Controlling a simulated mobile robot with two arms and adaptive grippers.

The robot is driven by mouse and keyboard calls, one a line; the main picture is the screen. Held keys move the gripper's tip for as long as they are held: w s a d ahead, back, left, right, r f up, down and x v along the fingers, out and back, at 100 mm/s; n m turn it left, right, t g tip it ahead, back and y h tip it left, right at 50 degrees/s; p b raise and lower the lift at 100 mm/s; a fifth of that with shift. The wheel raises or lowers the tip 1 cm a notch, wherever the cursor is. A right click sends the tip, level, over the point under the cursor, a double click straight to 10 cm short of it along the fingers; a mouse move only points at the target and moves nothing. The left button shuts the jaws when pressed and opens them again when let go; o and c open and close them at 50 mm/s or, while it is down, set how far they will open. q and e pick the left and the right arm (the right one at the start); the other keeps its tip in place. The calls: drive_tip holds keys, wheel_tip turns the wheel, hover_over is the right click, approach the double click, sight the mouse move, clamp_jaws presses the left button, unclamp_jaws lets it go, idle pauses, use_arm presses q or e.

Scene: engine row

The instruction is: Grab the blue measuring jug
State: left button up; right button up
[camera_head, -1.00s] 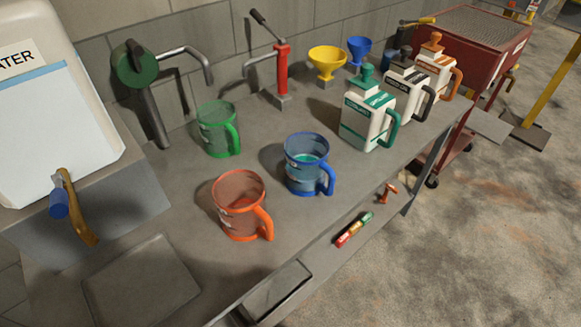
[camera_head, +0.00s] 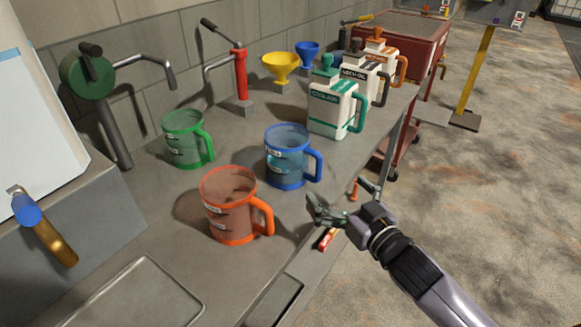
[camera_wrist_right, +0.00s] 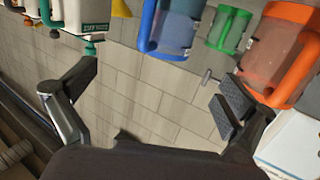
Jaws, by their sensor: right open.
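The blue measuring jug (camera_head: 287,160) stands upright on the grey bench in the head view, its handle toward the right. It also shows upside down at the top of the right wrist view (camera_wrist_right: 176,28). My right gripper (camera_head: 342,198) is open and empty, in front of the bench edge, to the lower right of the blue jug and apart from it. In the right wrist view its two fingers (camera_wrist_right: 155,92) are spread wide with nothing between them. My left gripper is not in view.
The orange jug (camera_head: 230,208) stands nearer, the green jug (camera_head: 184,142) behind left. White coolant (camera_head: 330,108) and oil jugs stand right of the blue one. A red hand pump (camera_head: 241,78) and yellow funnel (camera_head: 281,68) are farther back. Open floor lies right.

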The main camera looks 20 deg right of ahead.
sight(298, 146)
drive_tip(key=shift+t+y, duration=0.3)
drive_tip(key=shift+y, duration=0.2)
drive_tip(key=x, duration=0.4)
drive_tip(key=r+p+x, duration=0.1)
drive_tip(key=x, duration=0.3)
drive_tip(key=r+p+x, duration=0.1)
drive_tip(key=x, duration=0.3)
drive_tip(key=shift+a, duration=0.2)
drive_tip(key=shift+p+x, duration=0.75)
drive_tip(key=shift+x, duration=2.15)
drive_tip(key=shift+s+a+r, duration=0.1)
drive_tip(key=shift+a, duration=0.05)
drive_tip(key=c, duration=1.6)
drive_tip(key=shift+r, duration=0.15)
drive_tip(key=shift+c, duration=0.8)
drive_tip(key=shift+r, duration=0.1)
